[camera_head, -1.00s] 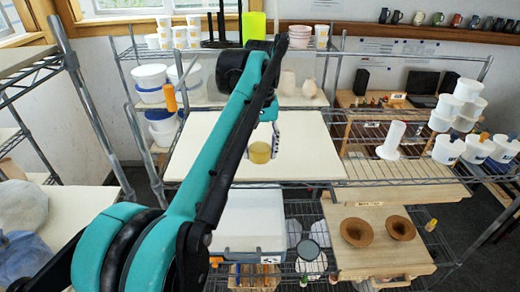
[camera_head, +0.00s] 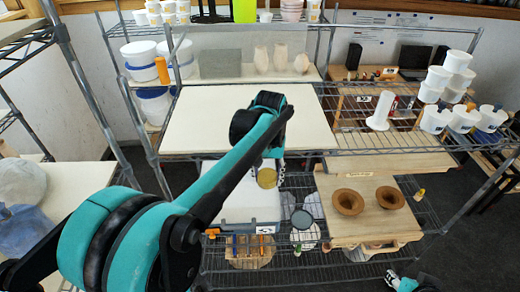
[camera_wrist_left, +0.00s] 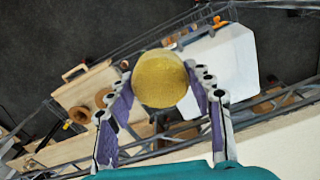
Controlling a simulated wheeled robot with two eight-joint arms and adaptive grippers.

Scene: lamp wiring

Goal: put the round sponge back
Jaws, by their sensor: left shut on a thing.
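The round sponge (camera_head: 267,178) is a short yellow cylinder. My left gripper (camera_head: 270,172) is shut on it and holds it in the air, just in front of the white board's front edge in the head view. In the left wrist view the sponge (camera_wrist_left: 160,80) sits between the two purple-padded fingers of the left gripper (camera_wrist_left: 160,74). A teal and black part of my right arm (camera_head: 405,284) shows at the bottom edge; its fingers cannot be made out.
A white box (camera_head: 235,205) stands on the wire shelf below the sponge. The white board (camera_head: 200,125) is bare. A wooden board with two brown bowls (camera_head: 348,202) lies to the right. A white upright spool (camera_head: 379,112) and white tubs (camera_head: 463,120) stand farther right.

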